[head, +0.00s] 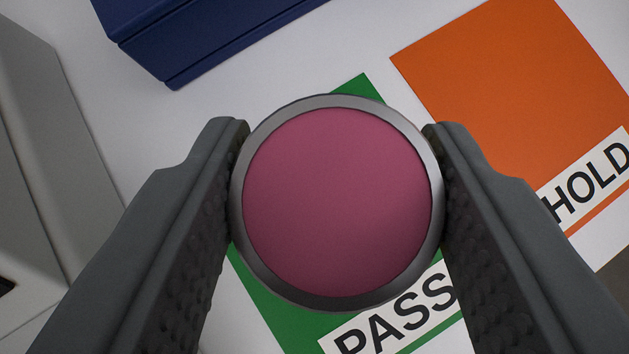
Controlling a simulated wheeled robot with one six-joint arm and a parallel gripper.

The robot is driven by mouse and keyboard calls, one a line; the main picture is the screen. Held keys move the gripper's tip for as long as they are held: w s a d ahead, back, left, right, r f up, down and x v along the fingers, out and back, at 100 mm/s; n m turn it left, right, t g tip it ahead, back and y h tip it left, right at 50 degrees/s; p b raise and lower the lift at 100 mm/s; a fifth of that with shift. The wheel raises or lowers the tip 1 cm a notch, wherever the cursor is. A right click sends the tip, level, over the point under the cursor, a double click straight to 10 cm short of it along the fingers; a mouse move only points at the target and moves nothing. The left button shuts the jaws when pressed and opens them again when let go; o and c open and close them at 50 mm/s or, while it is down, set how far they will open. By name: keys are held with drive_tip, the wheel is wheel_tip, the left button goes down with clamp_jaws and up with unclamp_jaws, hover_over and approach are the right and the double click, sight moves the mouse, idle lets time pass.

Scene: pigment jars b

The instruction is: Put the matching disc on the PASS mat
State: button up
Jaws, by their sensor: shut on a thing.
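A round disc (337,203) with a pink-magenta face and a grey metal rim fills the middle of the head view. My gripper (337,190) is shut on it, one finger against each side of the rim. The green PASS mat (270,290) lies behind the disc in the view, on the white surface. The disc hides much of the mat. I cannot tell how high the disc is above the mat, or whether they touch.
An orange HOLD mat (510,80) lies to the right of the PASS mat. A dark blue box-like object (200,35) stands at the top left. A grey structure (50,160) is at the left edge. The white surface (150,120) between them is bare.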

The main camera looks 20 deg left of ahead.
sight(330, 209)
drive_tip(key=shift+f, duration=3.2)
drive_tip(key=o, duration=1.1)
drive_tip(key=shift+f, duration=0.1)
drive_tip(key=shift+c, duration=0.2)
drive_tip(key=v, duration=1.2)
drive_tip(key=shift+s, duration=0.1)
drive_tip(key=s+r+t, duration=0.2)
drive_tip(key=s+r, duration=0.1)
drive_tip(key=s, duration=0.6)
drive_tip(key=s+r+t, duration=0.3)
drive_tip(key=s+r, duration=0.1)
drive_tip(key=s, duration=0.6)
drive_tip(key=s+r+t, duration=0.3)
drive_tip(key=s, duration=0.6)
drive_tip(key=shift+s+r, duration=0.15)
drive_tip(key=shift+s, duration=0.2)
